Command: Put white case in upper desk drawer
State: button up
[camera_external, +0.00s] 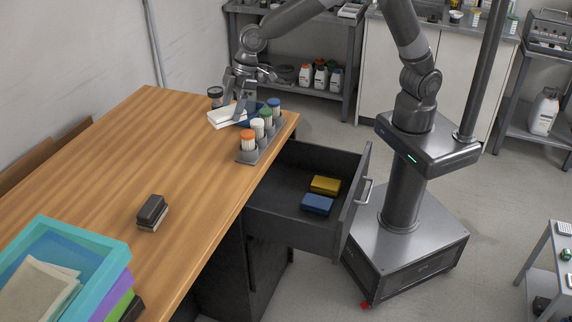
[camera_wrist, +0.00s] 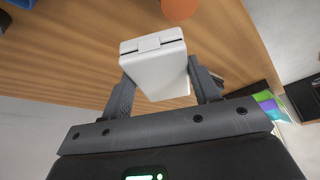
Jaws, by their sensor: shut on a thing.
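The white case (camera_external: 226,117) is at the far end of the wooden desk, between the fingers of my gripper (camera_external: 239,112). In the wrist view, the white case (camera_wrist: 153,66) sits between both fingers of my gripper (camera_wrist: 160,78), which is shut on it. I cannot tell whether the case touches the desk top or hangs just above it. The upper desk drawer (camera_external: 290,231) is pulled open on the right side of the desk. A yellow box (camera_external: 325,185) and a blue box (camera_external: 317,204) lie inside it, towards its front.
A grey rack (camera_external: 247,157) of several capped bottles stands between the case and the drawer. A dark blue tray (camera_external: 257,107) and a dark jar (camera_external: 215,96) are close to my gripper. The drawer's rear is clear.

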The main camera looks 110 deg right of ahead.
jog(key=s+a+n+g+y, duration=0.1)
jog(key=s+a+n+g, duration=0.3)
jog(key=s+a+n, duration=0.7)
jog(key=s+a+n+g+y, duration=0.1)
jog(key=s+a+n+g, duration=0.35)
jog(key=a+n, duration=0.7)
jog(key=f+n, duration=0.1)
jog(key=f, duration=1)
jog(key=d+f+n, duration=0.1)
jog(key=f, duration=0.9)
jog(key=s+d+f+n, duration=0.1)
jog(key=f, duration=1)
jog(key=shift+d+f+t, duration=0.15)
jog(key=shift+f+t, duration=0.2)
jog(key=shift+f, duration=0.1)
jog(key=shift+f, duration=0.5)
jog(key=o, duration=1)
jog(key=shift+r, duration=0.1)
